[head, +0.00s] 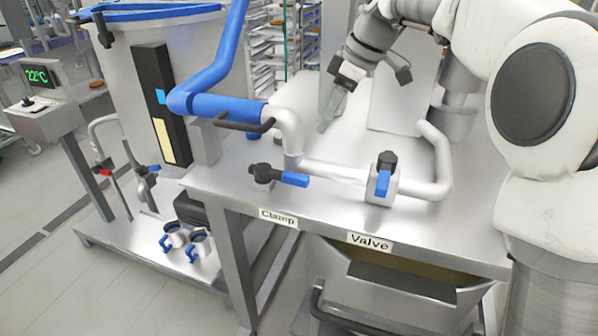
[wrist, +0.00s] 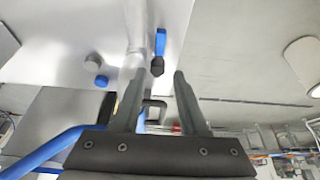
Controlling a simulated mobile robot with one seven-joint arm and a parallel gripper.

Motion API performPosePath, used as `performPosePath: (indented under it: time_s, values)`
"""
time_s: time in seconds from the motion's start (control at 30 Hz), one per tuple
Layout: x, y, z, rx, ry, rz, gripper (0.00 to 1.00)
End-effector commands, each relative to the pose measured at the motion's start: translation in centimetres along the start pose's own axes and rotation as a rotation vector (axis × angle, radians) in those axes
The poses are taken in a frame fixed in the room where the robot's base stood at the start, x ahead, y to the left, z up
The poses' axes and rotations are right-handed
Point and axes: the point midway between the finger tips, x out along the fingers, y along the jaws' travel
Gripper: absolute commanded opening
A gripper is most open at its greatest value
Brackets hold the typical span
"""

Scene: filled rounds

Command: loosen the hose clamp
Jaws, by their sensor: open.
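In the head view, a thick blue hose (head: 225,106) joins a pale pipe (head: 290,135). A black loop-shaped handle (head: 243,125) sits at this joint; it looks like the hose clamp's lever, and the band itself is not clear. A "Clamp" label (head: 278,217) is on the table's front edge, below a black knob with a blue grip (head: 280,176). My gripper (head: 328,115) is open and empty above the table, right of and behind the joint. In the wrist view, the open fingers (wrist: 158,76) point down, with the black loop (wrist: 155,103) partly seen between them.
A valve (head: 384,182) with a blue lever stands on the pipe, above a "Valve" label (head: 370,242). A steel tank (head: 205,60) is left of the steel table (head: 330,208). A white rack (head: 275,55) stands behind. The table's front strip is mostly clear.

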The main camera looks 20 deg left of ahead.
Motion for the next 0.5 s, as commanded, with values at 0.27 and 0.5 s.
performPosePath:
  time_s: [0.27, 0.5]
  values:
    - [5.4, -0.2, 0.0, 0.001, -0.003, -0.006, 0.42]
    - [10.6, -0.1, 0.1, 0.003, -0.003, -0.006, 0.42]
